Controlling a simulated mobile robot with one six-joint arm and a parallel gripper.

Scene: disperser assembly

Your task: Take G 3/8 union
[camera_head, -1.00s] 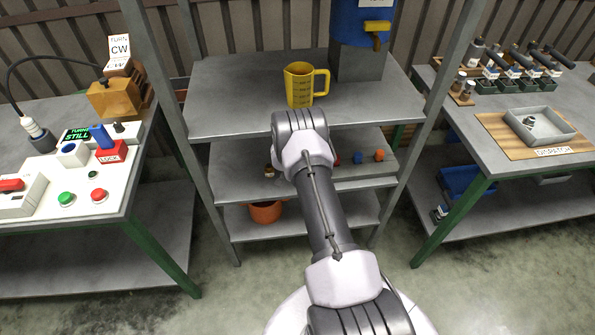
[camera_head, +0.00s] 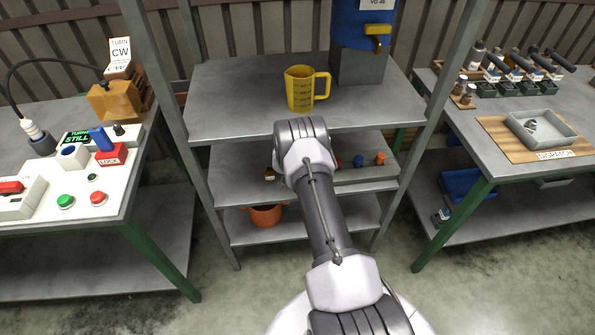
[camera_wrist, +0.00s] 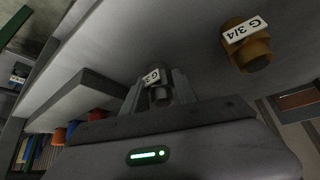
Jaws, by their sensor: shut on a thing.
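In the wrist view, my gripper (camera_wrist: 160,94) is shut on a small dark union (camera_wrist: 158,91). The union sits between the two fingers, with a white tag at its far side. The tag starts with "G 3"; the rest is too small to read. A brass union (camera_wrist: 247,48) tagged "G 3/4" stands apart to the right on the same grey shelf. In the head view, my arm hides the gripper and the held union. A small brass piece (camera_head: 269,174) shows on the middle shelf beside my arm.
A yellow jug (camera_head: 300,90) and a blue tank (camera_head: 362,25) stand on the top shelf, above the middle shelf. Blue and orange pieces (camera_head: 358,161) sit at the middle shelf's right. An orange pot (camera_head: 264,216) is on the lower shelf. Rack posts flank the arm.

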